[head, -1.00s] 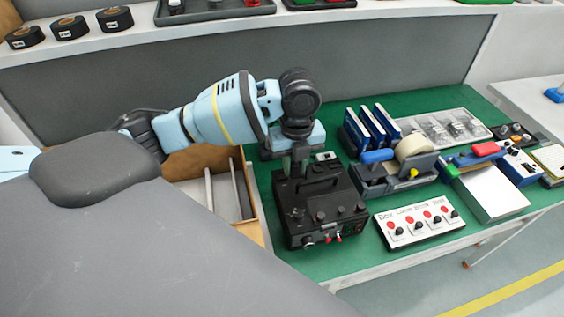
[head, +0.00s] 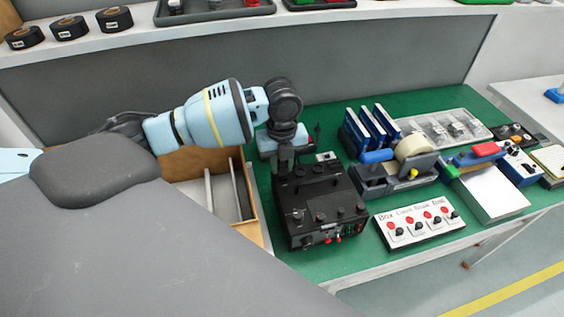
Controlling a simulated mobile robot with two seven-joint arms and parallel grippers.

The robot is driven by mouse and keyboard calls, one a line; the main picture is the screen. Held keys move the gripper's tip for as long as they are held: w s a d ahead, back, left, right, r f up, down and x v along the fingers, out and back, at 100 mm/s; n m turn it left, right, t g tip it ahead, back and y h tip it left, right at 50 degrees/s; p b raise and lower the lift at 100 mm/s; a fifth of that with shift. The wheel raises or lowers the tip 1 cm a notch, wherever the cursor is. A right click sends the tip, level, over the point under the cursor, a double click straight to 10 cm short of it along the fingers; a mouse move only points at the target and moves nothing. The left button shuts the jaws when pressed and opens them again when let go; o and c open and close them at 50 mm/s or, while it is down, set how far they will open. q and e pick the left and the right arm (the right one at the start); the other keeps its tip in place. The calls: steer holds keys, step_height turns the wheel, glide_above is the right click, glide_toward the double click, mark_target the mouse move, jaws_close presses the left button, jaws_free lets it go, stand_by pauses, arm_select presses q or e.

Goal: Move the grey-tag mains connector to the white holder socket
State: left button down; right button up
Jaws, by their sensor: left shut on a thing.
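My left gripper (head: 285,167) points down at the back left corner of a black box (head: 322,205) with knobs and front sockets. It is shut on what seems to be the mains connector, but the fingers and the box hide it and no grey tag can be made out. A thin dark upright piece (head: 318,132) shows just right of the gripper, and I cannot tell what it belongs to. A small white-and-dark piece (head: 327,156) lies behind the box. I cannot pick out the white holder socket for certain. My right gripper is not in view.
An open wooden drawer or tray (head: 250,212) lies left of the box. A white switch panel (head: 420,222), a tape dispenser (head: 395,172) and blue upright racks (head: 372,130) stand to the right on the green mat (head: 335,262). Black rolls (head: 70,27) sit on the shelf above.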

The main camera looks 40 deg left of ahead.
arm_select(q)
steer(key=shift+f, duration=0.55)
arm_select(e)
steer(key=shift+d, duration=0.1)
arm_select(q)
steer(key=c, duration=1.3)
jaws_free()
steer(key=shift+o, duration=0.6)
step_height(320, 180, up, 13)
steer(key=shift+p, duration=0.45)
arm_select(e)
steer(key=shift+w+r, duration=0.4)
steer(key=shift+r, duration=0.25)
arm_select(q)
steer(key=shift+r, duration=0.1)
